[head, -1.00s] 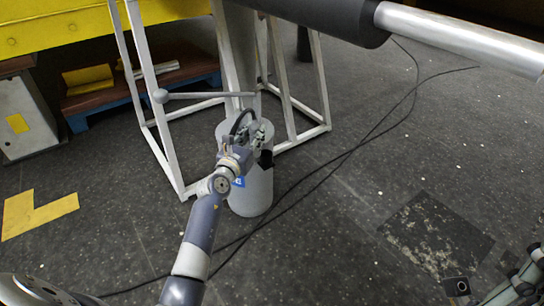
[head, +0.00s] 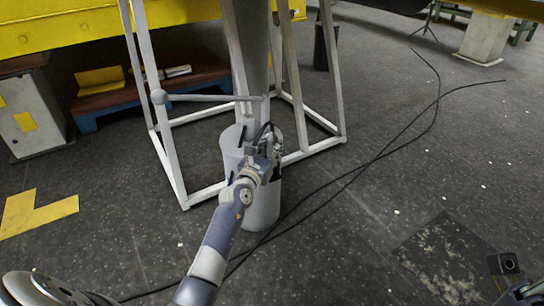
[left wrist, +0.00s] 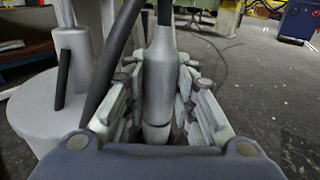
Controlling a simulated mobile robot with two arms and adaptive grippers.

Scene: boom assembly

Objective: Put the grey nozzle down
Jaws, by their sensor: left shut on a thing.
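My left gripper (head: 266,148) is over the top of a grey cylinder (head: 262,207) standing on the floor by a white frame. In the left wrist view its fingers (left wrist: 158,115) are shut around the grey nozzle (left wrist: 160,75), a smooth bottle-shaped piece with a narrow neck. The cylinder's top (left wrist: 35,105) shows at left there, beside the nozzle. I cannot tell whether the nozzle touches anything below. In the head view the arm and fingers hide the nozzle. Only part of my right arm end (head: 530,291) shows at the lower right; its fingers are not clear.
The white frame (head: 172,150) stands close behind and left of the cylinder, with a thin bar reaching across. Black cables (head: 365,165) run over the floor. A yellow structure (head: 60,28) and a brown pallet (head: 110,98) are at the back left. The right floor is mostly open.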

